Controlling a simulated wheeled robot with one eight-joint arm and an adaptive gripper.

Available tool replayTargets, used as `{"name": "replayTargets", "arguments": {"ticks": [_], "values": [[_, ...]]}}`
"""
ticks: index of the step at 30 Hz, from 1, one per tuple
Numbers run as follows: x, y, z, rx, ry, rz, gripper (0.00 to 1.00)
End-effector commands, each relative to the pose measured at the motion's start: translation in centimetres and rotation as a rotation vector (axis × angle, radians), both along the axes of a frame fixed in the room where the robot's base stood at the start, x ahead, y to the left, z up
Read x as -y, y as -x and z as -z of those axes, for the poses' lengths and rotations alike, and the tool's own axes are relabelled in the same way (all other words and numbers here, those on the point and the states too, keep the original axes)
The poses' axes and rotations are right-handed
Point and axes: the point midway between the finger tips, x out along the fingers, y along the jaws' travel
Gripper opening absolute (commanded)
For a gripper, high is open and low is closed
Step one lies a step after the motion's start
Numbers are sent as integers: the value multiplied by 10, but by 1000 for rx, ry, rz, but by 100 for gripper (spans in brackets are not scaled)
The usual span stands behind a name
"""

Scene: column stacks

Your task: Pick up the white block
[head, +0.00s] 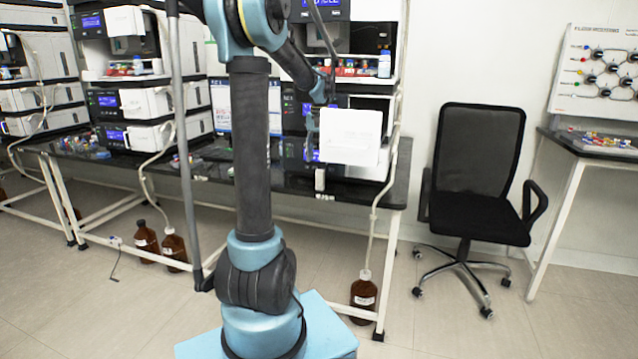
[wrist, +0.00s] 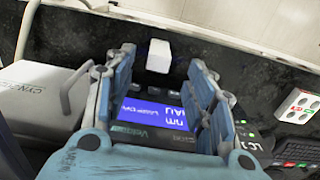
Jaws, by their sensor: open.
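The white block (wrist: 158,55) stands on the dark bench top in the wrist view, framed between the tips of my gripper's fingers. In the head view a small white block (head: 320,180) shows near the bench's front edge, below a white instrument drawer. My gripper (wrist: 160,62) is open, with one blue finger on each side and nothing held between them. The block appears beyond the fingertips, and I see no contact. In the head view my gripper (head: 312,128) is partly hidden against the instruments, above the block.
A white drawer (head: 350,138) juts out right beside my gripper. An instrument with a lit blue display (wrist: 158,112) lies below the fingers in the wrist view. A tube hangs at the bench's right end. A black office chair (head: 478,165) stands to the right.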

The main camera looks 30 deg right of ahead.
Motion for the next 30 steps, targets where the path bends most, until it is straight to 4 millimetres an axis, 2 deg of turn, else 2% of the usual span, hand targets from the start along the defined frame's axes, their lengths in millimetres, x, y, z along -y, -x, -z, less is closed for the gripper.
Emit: {"name": "replayTargets", "arguments": {"ticks": [3,9,17,25,30], "values": [[0,0,21,0,0,0,50],[0,0,50,0,0,-1,50],[0,0,65,0,0,-1,50],[0,-2,99,0,0,-1,50],[0,-1,112,0,0,-1,50]]}}
